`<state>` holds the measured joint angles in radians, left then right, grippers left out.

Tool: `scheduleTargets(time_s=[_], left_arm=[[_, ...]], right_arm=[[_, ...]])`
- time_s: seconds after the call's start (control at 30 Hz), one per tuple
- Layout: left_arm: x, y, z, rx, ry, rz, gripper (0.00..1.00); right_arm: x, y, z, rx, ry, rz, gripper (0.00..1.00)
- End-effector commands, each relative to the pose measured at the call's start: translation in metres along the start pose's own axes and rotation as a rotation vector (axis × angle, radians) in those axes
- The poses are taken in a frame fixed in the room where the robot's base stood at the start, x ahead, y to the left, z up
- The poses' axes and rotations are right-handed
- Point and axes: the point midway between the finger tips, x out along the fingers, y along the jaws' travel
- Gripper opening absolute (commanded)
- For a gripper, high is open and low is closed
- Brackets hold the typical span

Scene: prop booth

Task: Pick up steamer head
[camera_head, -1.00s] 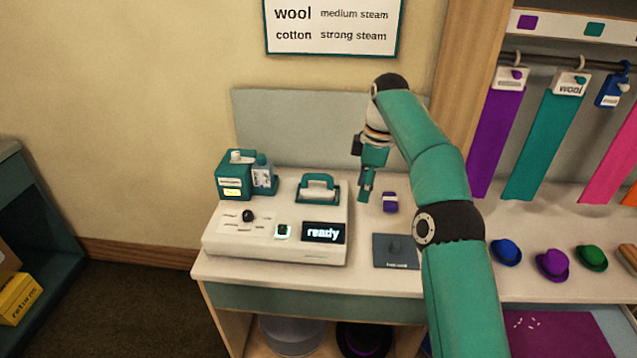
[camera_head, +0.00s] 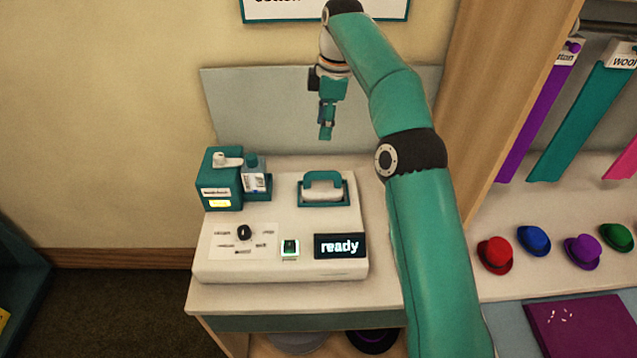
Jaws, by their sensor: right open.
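The steamer head (camera_head: 323,188) is a pale block with a teal arched handle. It rests in a teal-rimmed cradle on the back right of the white steamer base (camera_head: 215,268). The base has a black knob, a lit green button and a display reading "ready". My right gripper (camera_head: 326,135) hangs pointing down, above and behind the steamer head in the picture, apart from it. It is open and empty; its fingers look small and close together from here. My left gripper is not in view.
A teal water tank (camera_head: 219,182) and a small bottle (camera_head: 252,178) stand left of the steamer head. A grey back panel (camera_head: 240,105) rises behind. Small hats, including a red one (camera_head: 495,253), sit on the right counter. My right arm hides the counter right of the base.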

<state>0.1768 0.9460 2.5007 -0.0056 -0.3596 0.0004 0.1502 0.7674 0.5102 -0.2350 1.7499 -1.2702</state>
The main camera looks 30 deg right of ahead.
Motion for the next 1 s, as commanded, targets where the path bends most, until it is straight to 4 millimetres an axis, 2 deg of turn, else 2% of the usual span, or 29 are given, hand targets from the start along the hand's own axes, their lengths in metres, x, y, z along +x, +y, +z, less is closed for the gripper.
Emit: scheduleTargets(time_s=[0.03, 0.2, 0.4, 0.5, 0.77, 1.0], left_arm=[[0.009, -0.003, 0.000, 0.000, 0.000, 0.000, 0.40], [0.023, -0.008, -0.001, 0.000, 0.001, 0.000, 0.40], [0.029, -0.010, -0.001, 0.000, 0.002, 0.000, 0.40], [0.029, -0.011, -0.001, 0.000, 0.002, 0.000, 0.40], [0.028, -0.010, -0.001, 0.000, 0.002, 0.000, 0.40], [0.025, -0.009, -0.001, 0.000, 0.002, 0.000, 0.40]], right_arm=[[0.014, -0.001, 0.007, 0.010, -0.003, -0.004, 0.49], [0.050, -0.002, 0.017, 0.026, -0.004, -0.006, 0.49], [0.086, -0.002, 0.021, 0.033, -0.005, -0.005, 0.49], [0.098, -0.002, 0.022, 0.035, -0.005, -0.005, 0.49], [0.114, -0.001, 0.023, 0.035, -0.006, -0.007, 0.49], [0.147, 0.002, 0.024, 0.034, -0.006, -0.008, 0.49]])
